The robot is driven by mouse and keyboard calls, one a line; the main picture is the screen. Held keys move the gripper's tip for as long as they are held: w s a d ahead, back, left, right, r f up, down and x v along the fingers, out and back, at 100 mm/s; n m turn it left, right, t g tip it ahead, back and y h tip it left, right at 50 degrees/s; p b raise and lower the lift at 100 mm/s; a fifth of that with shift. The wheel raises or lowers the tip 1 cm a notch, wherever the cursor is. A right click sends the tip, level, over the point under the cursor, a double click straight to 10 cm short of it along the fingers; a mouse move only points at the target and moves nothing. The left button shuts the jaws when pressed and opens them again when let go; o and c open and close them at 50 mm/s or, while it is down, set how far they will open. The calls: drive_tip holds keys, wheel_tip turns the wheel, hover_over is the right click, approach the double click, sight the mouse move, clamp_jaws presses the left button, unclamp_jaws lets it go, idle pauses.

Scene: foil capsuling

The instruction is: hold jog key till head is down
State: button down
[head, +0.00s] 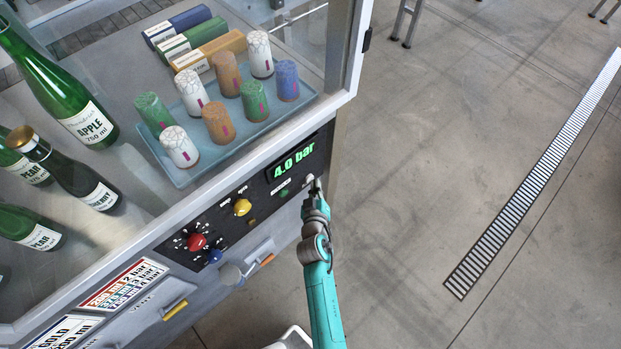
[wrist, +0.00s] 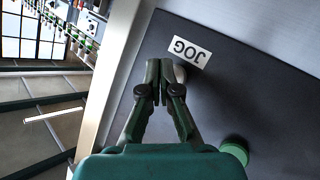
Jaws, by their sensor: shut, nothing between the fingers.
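The JOG label (wrist: 189,51) is on the dark control panel, and the light round jog key (wrist: 180,74) shows beside it, partly hidden by my fingertips. My gripper (wrist: 163,68) is shut and empty, with its tips at the key; I cannot tell whether they press it. In the head view my gripper (head: 312,184) reaches the right end of the panel (head: 262,205), below the green display (head: 292,158) reading 4.0 bar. The head to be lowered cannot be made out in either view.
A green button (wrist: 235,153) sits near my gripper. The panel also has a yellow knob (head: 242,207), a red knob (head: 197,242) and a blue knob (head: 214,256). Behind glass are bottles (head: 75,105) and a blue tray (head: 215,158) of capsules.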

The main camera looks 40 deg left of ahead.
drive_tip(key=shift+a, duration=0.55)
idle(1.7)
drive_tip(key=shift+d, duration=0.1)
idle(1.4)
drive_tip(key=shift+d, duration=0.95)
drive_tip(key=shift+s+d, duration=0.15)
drive_tip(key=shift+d, duration=1.05)
drive_tip(key=shift+s+d, duration=0.1)
drive_tip(key=shift+d, duration=1.1)
drive_tip(key=shift+d, duration=0.1)
